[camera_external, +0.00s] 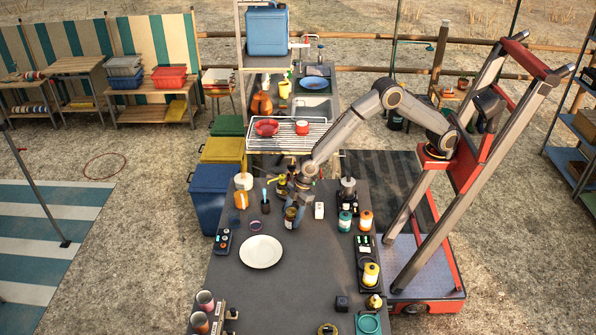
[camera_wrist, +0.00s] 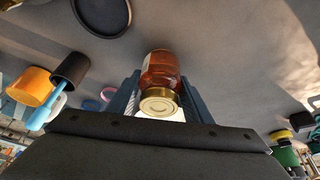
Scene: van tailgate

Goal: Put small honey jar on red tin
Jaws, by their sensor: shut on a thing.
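The small honey jar, amber with a gold lid, is between the two fingers of my gripper in the wrist view (camera_wrist: 160,70), its lid toward the camera. In the external view, my gripper (camera_external: 296,207) is over the dark table, shut on the jar (camera_external: 291,217), behind the white plate. I cannot tell whether the jar touches the table. A small red round thing (camera_external: 302,127) sits on the wire rack at the back; it may be the red tin, but it is too small to tell.
The white plate (camera_external: 261,252) lies in front of the jar. An orange bottle (camera_external: 241,200) stands to the left; teal (camera_external: 345,221) and orange (camera_external: 365,220) canisters stand to the right. A red pan (camera_external: 267,128) is on the rack. The table's front middle is clear.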

